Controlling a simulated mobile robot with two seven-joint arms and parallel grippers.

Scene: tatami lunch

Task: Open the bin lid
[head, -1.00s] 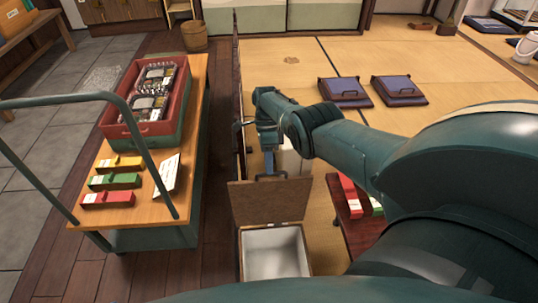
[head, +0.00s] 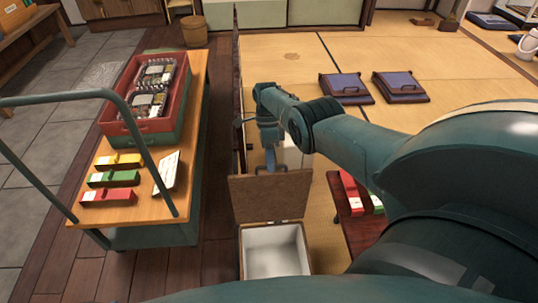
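The bin (head: 274,254) is an open box with a white, empty-looking inside at the bottom middle of the head view. Its brown lid (head: 268,196) stands up from the far edge of the bin, so the inside shows. My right gripper (head: 270,166) is at the far, upper edge of the lid, pointing down. The lid hides its fingertips, so I cannot tell whether it is open or shut. My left gripper is out of view.
A wooden-topped cart (head: 193,110) at left carries a red crate (head: 120,129) of packed meals and several coloured boxes. A low dark table (head: 352,224) with red and green boxes is right of the bin. Purple cushions (head: 344,86) lie on the open tatami.

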